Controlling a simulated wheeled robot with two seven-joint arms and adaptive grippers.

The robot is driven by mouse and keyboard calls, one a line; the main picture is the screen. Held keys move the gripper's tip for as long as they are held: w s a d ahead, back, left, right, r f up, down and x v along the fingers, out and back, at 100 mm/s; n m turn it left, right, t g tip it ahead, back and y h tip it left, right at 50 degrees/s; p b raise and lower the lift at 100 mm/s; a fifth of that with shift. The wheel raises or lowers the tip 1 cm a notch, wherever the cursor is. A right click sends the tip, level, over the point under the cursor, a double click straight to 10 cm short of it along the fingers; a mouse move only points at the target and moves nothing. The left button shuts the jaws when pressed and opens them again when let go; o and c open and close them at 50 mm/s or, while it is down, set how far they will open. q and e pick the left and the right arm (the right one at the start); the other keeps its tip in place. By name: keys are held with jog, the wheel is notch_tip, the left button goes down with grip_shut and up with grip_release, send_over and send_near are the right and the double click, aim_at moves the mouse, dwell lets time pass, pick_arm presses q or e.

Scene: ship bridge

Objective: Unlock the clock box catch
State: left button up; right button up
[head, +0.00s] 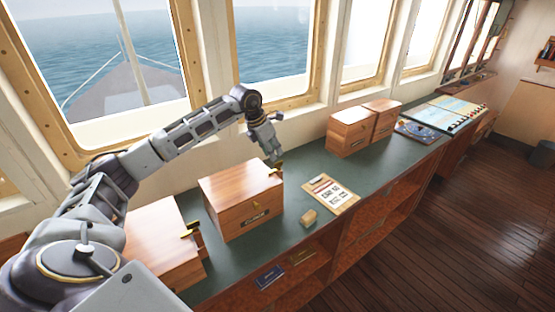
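A wooden box (232,197) with a dark label (257,219) on its front stands on the green counter near the middle; the label seems to read "CLOCK", but it is small. A small brass catch (256,205) shows above the label, too small to tell its setting. My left gripper (274,160) points down at the box's far right top corner, close to a brass-coloured piece (276,170). I cannot tell whether it touches the box or whether its fingers are open. My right gripper is not in view.
Another wooden box (160,240) with a brass piece stands at near left. Two more boxes (349,133) and charts (447,113) stand farther along. Windows line the back.

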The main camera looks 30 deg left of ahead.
pick_arm(q)
jog(key=shift+p+x, duration=0.65)
jog(key=shift+x, duration=2.35)
grip_shut()
